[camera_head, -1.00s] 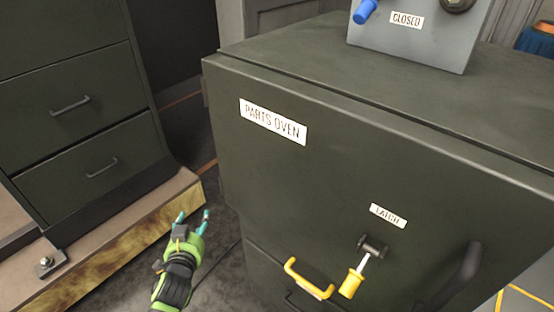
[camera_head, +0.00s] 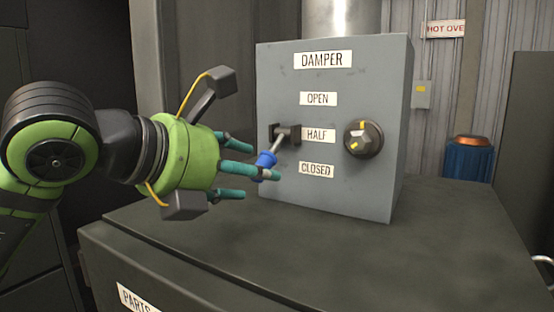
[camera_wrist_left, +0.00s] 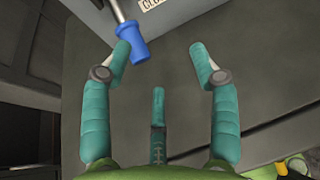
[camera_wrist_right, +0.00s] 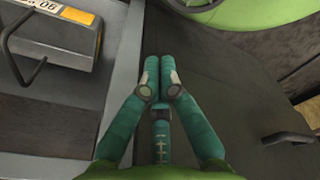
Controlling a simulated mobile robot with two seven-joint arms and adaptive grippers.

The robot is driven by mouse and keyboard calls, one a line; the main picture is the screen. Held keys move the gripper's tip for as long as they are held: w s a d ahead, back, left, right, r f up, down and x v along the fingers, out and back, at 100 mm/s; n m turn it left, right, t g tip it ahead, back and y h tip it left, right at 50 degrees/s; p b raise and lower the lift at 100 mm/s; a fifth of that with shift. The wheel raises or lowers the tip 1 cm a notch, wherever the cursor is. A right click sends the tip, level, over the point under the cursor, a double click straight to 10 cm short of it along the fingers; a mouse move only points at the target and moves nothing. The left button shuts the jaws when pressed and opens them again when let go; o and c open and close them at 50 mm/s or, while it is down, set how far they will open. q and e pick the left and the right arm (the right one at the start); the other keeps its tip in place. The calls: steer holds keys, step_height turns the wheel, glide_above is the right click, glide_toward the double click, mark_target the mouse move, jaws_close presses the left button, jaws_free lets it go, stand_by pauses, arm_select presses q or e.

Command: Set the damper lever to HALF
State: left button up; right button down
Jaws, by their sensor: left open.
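The grey damper box (camera_head: 335,200) bears the labels OPEN, HALF (camera_head: 318,135) and CLOSED (camera_head: 316,169). Its lever (camera_head: 280,143) slants down and toward the left; the blue handle (camera_head: 266,160) ends close to the height of CLOSED. My left gripper (camera_head: 254,160) is open, coming in from the left with its fingers around or beside the handle. In the left wrist view the blue handle (camera_wrist_left: 132,46) is at the tip of the left-hand finger of my gripper (camera_wrist_left: 161,58); contact is unclear. My right gripper (camera_wrist_right: 162,78) has its fingertips together and appears empty.
A black knob (camera_head: 363,138) sits right of the lever. A blue bin (camera_head: 468,160) stands behind. A grey case (camera_wrist_right: 55,55) lies beside my right gripper.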

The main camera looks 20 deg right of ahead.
mark_target(271, 154)
arm_select(q)
steer(key=w+p, duration=0.1)
steer(key=w, duration=0.1)
steer(key=w+d+t+y+p, duration=0.1)
steer(key=w+d+f+y+p, duration=0.1)
steer(key=w, duration=0.1)
steer(key=shift+w+d+n, duration=0.15)
steer(key=shift+w+n, duration=0.2)
steer(key=shift+n, duration=0.05)
jaws_close()
arm_select(e)
steer(key=r, duration=0.1)
steer(key=s+r, duration=0.1)
steer(key=a+r, duration=0.1)
steer(key=shift+s+r, duration=0.25)
steer(key=shift+s, duration=0.15)
